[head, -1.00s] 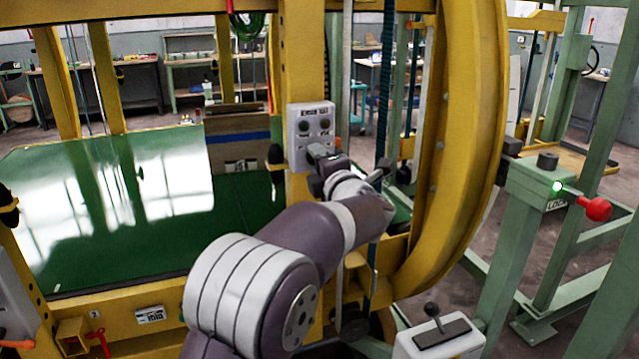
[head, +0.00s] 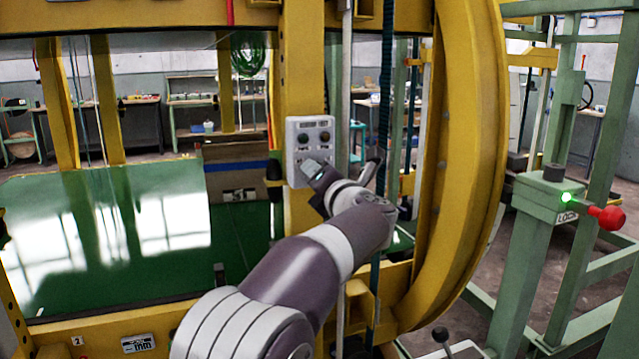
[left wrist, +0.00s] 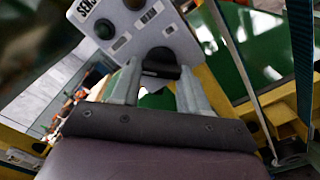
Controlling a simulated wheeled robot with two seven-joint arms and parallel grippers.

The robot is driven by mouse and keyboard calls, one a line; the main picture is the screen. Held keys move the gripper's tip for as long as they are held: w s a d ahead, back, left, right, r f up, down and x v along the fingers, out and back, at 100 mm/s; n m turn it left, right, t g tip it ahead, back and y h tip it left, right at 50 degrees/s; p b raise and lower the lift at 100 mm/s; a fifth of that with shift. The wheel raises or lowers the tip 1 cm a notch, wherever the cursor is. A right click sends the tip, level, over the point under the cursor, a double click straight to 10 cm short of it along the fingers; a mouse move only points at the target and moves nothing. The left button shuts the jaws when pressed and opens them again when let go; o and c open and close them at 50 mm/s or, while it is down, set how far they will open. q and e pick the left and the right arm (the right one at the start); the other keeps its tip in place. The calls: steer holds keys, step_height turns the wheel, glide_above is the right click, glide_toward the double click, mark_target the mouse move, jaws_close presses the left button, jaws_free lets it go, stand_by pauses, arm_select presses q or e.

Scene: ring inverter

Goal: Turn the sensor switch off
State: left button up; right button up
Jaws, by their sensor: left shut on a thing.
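The grey sensor box (head: 298,130) is fixed to a yellow upright in the head view, with a green and an amber button on top. In the left wrist view the box (left wrist: 92,25) carries a label that begins "SENS" and a black knob (left wrist: 163,62) near its lower edge. My left gripper (left wrist: 158,76) is shut on this knob, one finger on each side. In the head view my left gripper (head: 314,174) covers the lower part of the box and hides the knob. My right gripper is not in view.
A large yellow ring (head: 470,130) curves just right of my arm. A green post (head: 530,260) with a red knob (head: 607,217) and a lit green lamp stands further right. A glossy green panel (head: 120,230) lies left of the upright. A lever (head: 440,338) stands below right.

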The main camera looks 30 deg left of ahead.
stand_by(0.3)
arm_select(q)
steer(key=o, duration=1.1)
steer(key=shift+c, duration=0.2)
steer(key=v, duration=1.2)
steer(key=shift+s+d+b, duration=0.15)
steer(key=shift+d+b, duration=0.1)
steer(key=shift+b, duration=0.1)
